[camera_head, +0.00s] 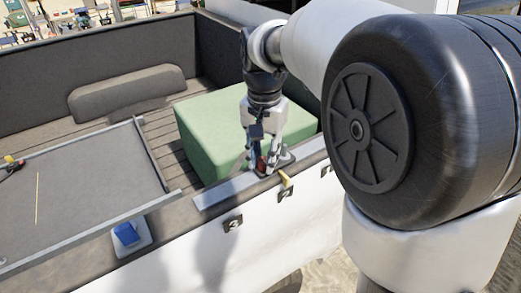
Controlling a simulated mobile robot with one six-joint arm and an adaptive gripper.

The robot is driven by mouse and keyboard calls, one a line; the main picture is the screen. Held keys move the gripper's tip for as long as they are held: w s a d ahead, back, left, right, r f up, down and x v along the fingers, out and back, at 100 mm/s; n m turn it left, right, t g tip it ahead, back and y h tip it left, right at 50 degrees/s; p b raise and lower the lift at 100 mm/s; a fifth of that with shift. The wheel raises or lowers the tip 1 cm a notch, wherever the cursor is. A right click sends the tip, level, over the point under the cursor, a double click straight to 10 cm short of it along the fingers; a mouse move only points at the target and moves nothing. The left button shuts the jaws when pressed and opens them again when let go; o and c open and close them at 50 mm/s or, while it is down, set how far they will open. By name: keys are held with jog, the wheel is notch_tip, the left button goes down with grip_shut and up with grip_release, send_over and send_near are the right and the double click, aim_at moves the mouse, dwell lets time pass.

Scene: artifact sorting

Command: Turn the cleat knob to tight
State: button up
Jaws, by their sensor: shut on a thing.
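My gripper (263,163) points down at the truck bed's near side rail, with its fingers closed around a small dark red knob (262,166). The fingers hide much of the knob, so I cannot tell its turn angle. The knob sits on a grey base plate (287,158) on the rail. A small yellow tab (286,180) sticks out over the rail's outer edge beside it.
A large green box (205,125) stands in the bed close behind my gripper. A blue knob (126,234) on a pale plate sits farther left along the rail, next to a grey framed tray (85,190). Dark latches (233,222) line the white outer side.

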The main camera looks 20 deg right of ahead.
aim_at(263, 160)
dwell(0.3)
jog(key=o, duration=1.1)
notch_tip(263, 160, up, 12)
jog(key=shift+r, duration=0.1)
